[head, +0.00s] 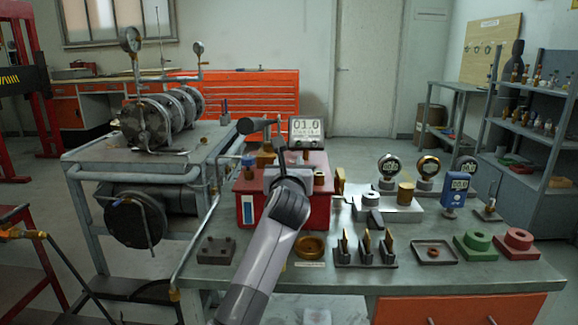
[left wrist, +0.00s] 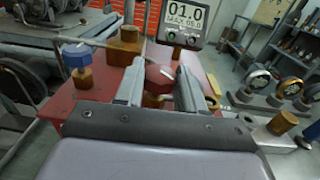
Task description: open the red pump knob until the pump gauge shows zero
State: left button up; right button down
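The pump is a red box (head: 250,185) on the bench. Its grey-framed digital gauge (head: 306,128) stands behind it and reads 01.0, also in the left wrist view (left wrist: 187,20). The red knob (left wrist: 159,78), on a brass stem, lies between the two fingers of my left gripper (left wrist: 161,84). The fingers are apart, one on each side of the knob; whether both press on it is unclear. In the head view my left gripper (head: 290,163) reaches over the box and hides the red knob. My right gripper is in neither view.
A blue knob (left wrist: 76,57) on a brass stem stands to the left on the same box. Round gauges (head: 389,167) and a blue meter (head: 458,190) stand on the right.

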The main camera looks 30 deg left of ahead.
pick_arm(q)
jog(key=shift+y, duration=0.3)
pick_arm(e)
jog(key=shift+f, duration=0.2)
